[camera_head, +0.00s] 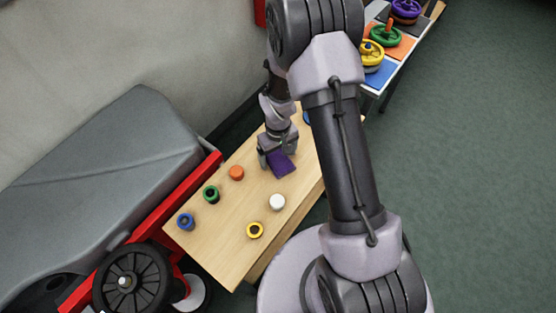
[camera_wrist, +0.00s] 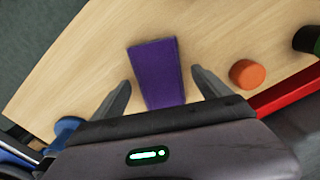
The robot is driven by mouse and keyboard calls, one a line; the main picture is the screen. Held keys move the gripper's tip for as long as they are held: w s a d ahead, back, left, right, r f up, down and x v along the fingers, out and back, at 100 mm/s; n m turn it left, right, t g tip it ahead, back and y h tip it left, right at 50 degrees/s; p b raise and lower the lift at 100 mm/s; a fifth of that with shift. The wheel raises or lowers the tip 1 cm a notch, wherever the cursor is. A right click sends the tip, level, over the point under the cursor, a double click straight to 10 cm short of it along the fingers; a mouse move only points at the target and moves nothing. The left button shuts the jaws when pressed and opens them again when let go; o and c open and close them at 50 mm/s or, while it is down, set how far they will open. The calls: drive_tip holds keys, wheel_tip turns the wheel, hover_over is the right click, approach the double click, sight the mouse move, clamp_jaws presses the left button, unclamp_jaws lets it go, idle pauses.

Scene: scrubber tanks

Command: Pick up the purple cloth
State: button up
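The purple cloth (camera_wrist: 155,72) lies flat on the wooden table, between and ahead of the two fingers in the wrist view. In the head view the cloth (camera_head: 281,164) shows at my gripper, partly hidden by it. My gripper (camera_wrist: 162,88) is open, with a finger on each side of the cloth and a gap on both sides. In the head view my gripper (camera_head: 277,158) points down over the table. I cannot tell how far the fingertips are above the tabletop.
An orange cap (camera_wrist: 248,74) is close to the right finger. On the table (camera_head: 225,240) are also green (camera_head: 212,194), blue (camera_head: 186,221), white (camera_head: 277,202) and yellow (camera_head: 255,230) pieces. A grey machine with a red frame (camera_head: 180,208) borders the table's left side.

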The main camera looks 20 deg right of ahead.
sight(279, 160)
drive_tip(key=c, duration=1.4)
drive_tip(key=shift+r, duration=0.5)
drive_tip(key=r+p, duration=0.1)
drive_tip(key=s+r+p, duration=0.1)
drive_tip(key=r, duration=0.1)
drive_tip(key=s, duration=0.5)
drive_tip(key=s+p, duration=0.1)
drive_tip(key=s, duration=0.4)
drive_tip(key=s+r, duration=0.1)
drive_tip(key=s, duration=0.4)
drive_tip(key=shift+p, duration=0.3)
